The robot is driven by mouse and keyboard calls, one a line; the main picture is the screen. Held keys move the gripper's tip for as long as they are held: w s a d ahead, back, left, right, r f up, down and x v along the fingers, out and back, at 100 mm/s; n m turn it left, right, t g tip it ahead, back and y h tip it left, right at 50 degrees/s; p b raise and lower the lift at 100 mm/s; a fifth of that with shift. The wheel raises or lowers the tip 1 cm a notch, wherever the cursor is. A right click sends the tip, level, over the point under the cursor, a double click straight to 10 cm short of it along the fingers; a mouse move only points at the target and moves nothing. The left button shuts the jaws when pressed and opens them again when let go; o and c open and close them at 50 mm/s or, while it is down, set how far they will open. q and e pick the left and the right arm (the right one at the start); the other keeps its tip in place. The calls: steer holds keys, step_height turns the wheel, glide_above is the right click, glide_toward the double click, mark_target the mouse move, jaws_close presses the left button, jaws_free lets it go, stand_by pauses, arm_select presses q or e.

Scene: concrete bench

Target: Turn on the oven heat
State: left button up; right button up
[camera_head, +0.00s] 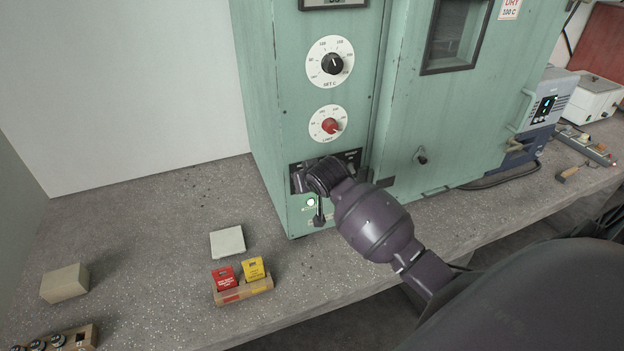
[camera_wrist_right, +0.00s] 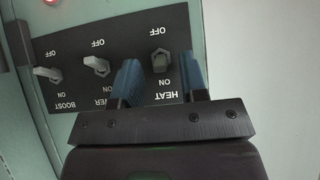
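The oven (camera_head: 270,100) is a tall green cabinet on the bench, with a dark switch panel (camera_head: 350,158) low on its front. In the right wrist view, which is upside down, the HEAT switch (camera_wrist_right: 160,62) is a small toggle on this panel (camera_wrist_right: 115,45). My right gripper (camera_wrist_right: 160,72) is open, with one blue finger on each side of the HEAT toggle. I cannot tell whether they touch it or which way the toggle is set. In the head view my right gripper (camera_head: 303,180) covers the panel's left part. My left gripper is not in view.
Two more toggles stand beside HEAT: a middle one (camera_wrist_right: 97,65) with a partly hidden label, and BOOST (camera_wrist_right: 47,73). Above the panel are a red-knob dial (camera_head: 330,125) and a black-knob dial (camera_head: 331,63). Red and yellow tags (camera_head: 238,272) stand front left.

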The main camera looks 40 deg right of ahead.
steer(key=v, duration=1)
steer(key=shift+s+r, duration=0.1)
stand_by(0.3)
steer(key=w+a+r+n+t+y, duration=0.1)
steer(key=w+a+r+n+t, duration=0.1)
steer(key=w+a+n+t, duration=0.15)
steer(key=s+a+f+n+t+y+b, duration=0.1)
steer(key=s+a+f+n+t, duration=0.1)
steer(key=s+f, duration=0.5)
steer(key=s+a+f+m+g+b, duration=0.1)
steer(key=s+f, duration=0.8)
steer(key=s+a+f+m+g+b, duration=0.1)
steer(key=s+a+f+g, duration=0.1)
steer(key=s+f, duration=0.7)
steer(key=shift+f, duration=0.25)
steer(key=shift+g, duration=0.25)
